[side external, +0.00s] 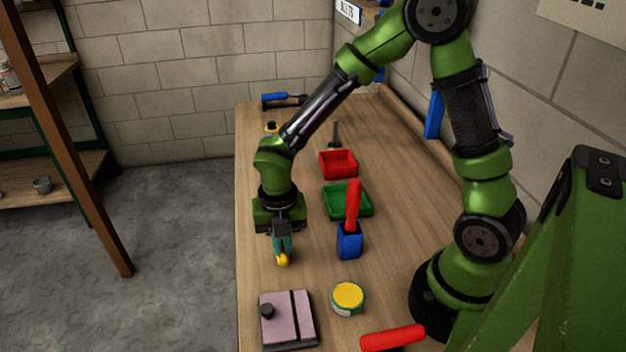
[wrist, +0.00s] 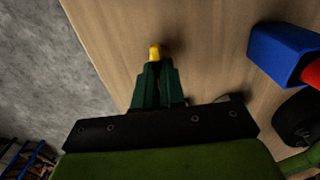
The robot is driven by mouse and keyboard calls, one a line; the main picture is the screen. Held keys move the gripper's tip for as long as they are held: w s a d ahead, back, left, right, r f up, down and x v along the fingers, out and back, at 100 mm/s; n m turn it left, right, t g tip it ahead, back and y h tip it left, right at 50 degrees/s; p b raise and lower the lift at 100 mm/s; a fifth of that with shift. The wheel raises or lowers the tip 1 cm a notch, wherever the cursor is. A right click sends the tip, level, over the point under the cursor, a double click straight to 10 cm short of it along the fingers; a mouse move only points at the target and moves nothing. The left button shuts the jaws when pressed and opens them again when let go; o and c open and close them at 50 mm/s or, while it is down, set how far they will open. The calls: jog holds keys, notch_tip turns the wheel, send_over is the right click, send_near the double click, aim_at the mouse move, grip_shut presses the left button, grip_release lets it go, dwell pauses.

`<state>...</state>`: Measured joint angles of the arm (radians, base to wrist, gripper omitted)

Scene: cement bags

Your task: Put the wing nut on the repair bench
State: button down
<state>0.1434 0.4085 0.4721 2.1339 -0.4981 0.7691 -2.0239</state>
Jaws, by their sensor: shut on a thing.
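The wing nut (side external: 283,260) is a small yellow piece at the tips of my gripper (side external: 282,251). My gripper is shut on it and points down over the left part of the wooden repair bench (side external: 305,263). In the wrist view the yellow wing nut (wrist: 154,52) sticks out past the dark green fingers (wrist: 156,66), with bench wood behind it and a small shadow beside it. The fingers hide part of the nut. I cannot tell whether it touches the bench top.
A blue holder (side external: 349,242) with a red handle stands right of my gripper. Green (side external: 361,212) and red (side external: 338,170) trays lie behind it. A pink pad (side external: 282,309), a yellow-lidded tin (side external: 347,297) and a red cylinder (side external: 392,337) are in front. The bench's left edge is close.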

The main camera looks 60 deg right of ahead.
jog(key=c, duration=1.2)
grip_release()
notch_tip(320, 180, up, 12)
jog(key=s+d+r+m+t, duration=0.2)
jog(key=s+r+m, duration=0.1)
jog(key=m, duration=0.7)
jog(key=s+d+r+m+t+y, duration=0.1)
jog(key=s+d+r+m+t, duration=0.1)
jog(key=m, duration=0.8)
jog(key=s+d+r+m+t+y, duration=0.1)
jog(key=s+d+r+m+t, duration=0.1)
jog(key=m, duration=0.9)
jog(key=shift+s+r+t, duration=0.6)
jog(key=shift+s+r, duration=0.55)
jog(key=shift+s, duration=0.15)
